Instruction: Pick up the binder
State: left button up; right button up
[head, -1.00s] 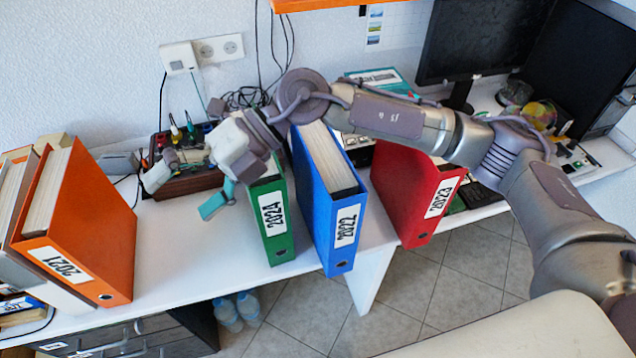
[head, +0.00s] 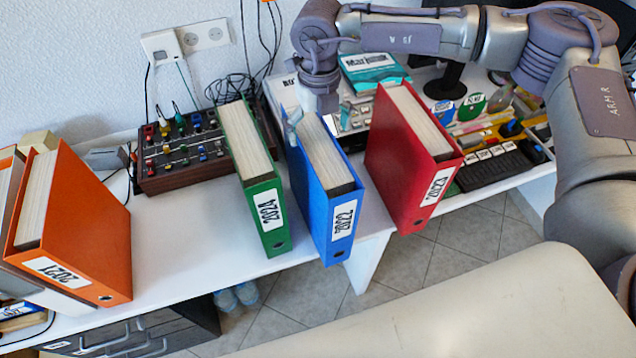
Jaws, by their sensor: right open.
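Several binders stand on the white desk. The blue binder (head: 342,222) labelled 2022 is in the middle. The green binder (head: 266,213) labelled 2024 stands to its left, the red binder (head: 410,170) labelled 2023 to its right. The orange binder (head: 85,225) labelled 2021 is at the far left. My right gripper (head: 317,118) points down at the far end of the blue binder's top. It is open, with one finger showing on each side of that binder. Whether the fingers touch it, I cannot tell. My left gripper is not in view.
A control box with knobs (head: 170,180) sits behind the green binder. A teal book (head: 378,72) lies behind the red one. A black keypad (head: 492,166) and cluttered tray are at the right. The desk between the orange and green binders is clear.

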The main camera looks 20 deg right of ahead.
aim_at(318, 141)
jog(key=shift+s+f+p, duration=0.1)
jog(key=shift+f+p, duration=0.3)
jog(key=shift+f, duration=0.1)
jog(key=f+p, duration=0.2)
jog(key=f, duration=0.1)
jog(key=shift+s+a+f, duration=0.15)
jog(key=shift+a+f, duration=0.05)
jog(key=shift+f, duration=0.65)
jog(key=c, duration=1.9)
jog(key=shift+o, duration=0.2)
jog(key=shift+r, duration=0.1)
